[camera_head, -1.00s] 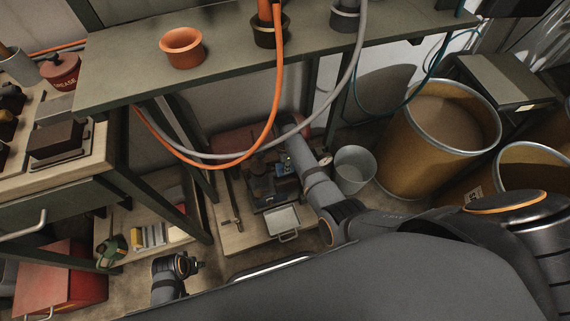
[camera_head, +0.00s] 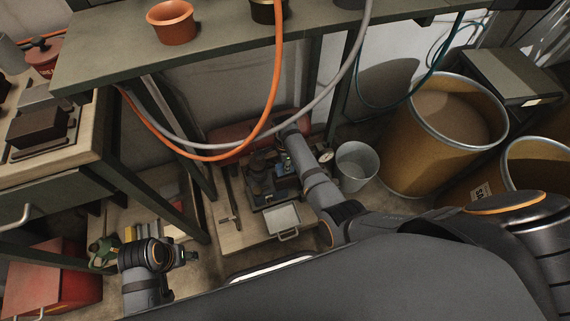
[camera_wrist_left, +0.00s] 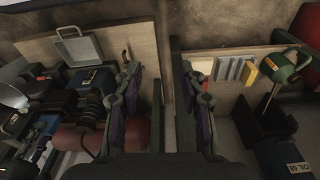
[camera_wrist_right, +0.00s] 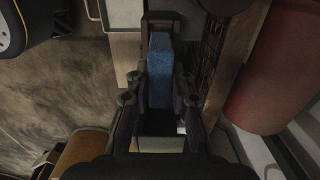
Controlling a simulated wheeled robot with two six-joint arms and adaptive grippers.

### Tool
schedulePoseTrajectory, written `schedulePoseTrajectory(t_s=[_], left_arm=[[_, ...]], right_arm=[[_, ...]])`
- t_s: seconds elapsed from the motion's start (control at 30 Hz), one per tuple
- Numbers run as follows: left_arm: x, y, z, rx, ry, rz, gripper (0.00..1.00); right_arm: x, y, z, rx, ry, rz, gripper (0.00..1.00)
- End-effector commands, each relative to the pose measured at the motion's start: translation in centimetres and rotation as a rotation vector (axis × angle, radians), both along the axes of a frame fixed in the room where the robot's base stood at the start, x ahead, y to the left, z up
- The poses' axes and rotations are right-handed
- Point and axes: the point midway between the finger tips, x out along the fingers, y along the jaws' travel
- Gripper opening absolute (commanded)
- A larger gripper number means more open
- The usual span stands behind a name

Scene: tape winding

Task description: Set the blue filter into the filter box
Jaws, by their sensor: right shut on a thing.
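The blue filter (camera_wrist_right: 160,62) is a flat blue block between the fingers of my right gripper (camera_wrist_right: 163,88) in the right wrist view. The gripper is shut on it. Its far end meets a dark box-like part (camera_wrist_right: 160,20), perhaps the filter box; I cannot tell whether it is inside. In the head view my right gripper (camera_head: 286,160) is low among dark machinery (camera_head: 268,183) on a wooden board, with a little blue showing. My left gripper (camera_wrist_left: 158,95) is open and empty, its fingers wide apart; in the head view it (camera_head: 190,257) hangs left of the board.
A silver tray (camera_head: 283,219) lies at the board's near end. A grey bucket (camera_head: 356,166) and large drums (camera_head: 455,135) stand to the right. Shelf legs and hanging orange and grey hoses (camera_head: 266,120) cross the space. A green watering can (camera_wrist_left: 287,66) stands by several upright blocks.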

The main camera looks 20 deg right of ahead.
Motion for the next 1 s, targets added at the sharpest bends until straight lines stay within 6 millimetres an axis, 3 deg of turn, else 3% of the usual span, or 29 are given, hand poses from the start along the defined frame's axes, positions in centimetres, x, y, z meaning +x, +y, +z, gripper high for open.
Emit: schedulePoseTrajectory(t_s=[0.1, 0.33, 1.0], left_arm=[[0.1, -0.4, -1.6, -0.019, -0.039, -0.004, 0.40], [0.7, -1.1, -3.2, -0.048, -0.118, -0.004, 0.40], [0.9, -1.3, -3.6, -0.057, -0.147, -0.003, 0.40]], right_arm=[[0.0, 0.0, -1.3, 0.000, 0.000, 0.000, 0.00], [0.0, 0.0, -2.2, 0.000, -0.001, 0.000, 0.00], [0.0, 0.0, -2.5, 0.000, 0.000, 0.000, 0.00]])
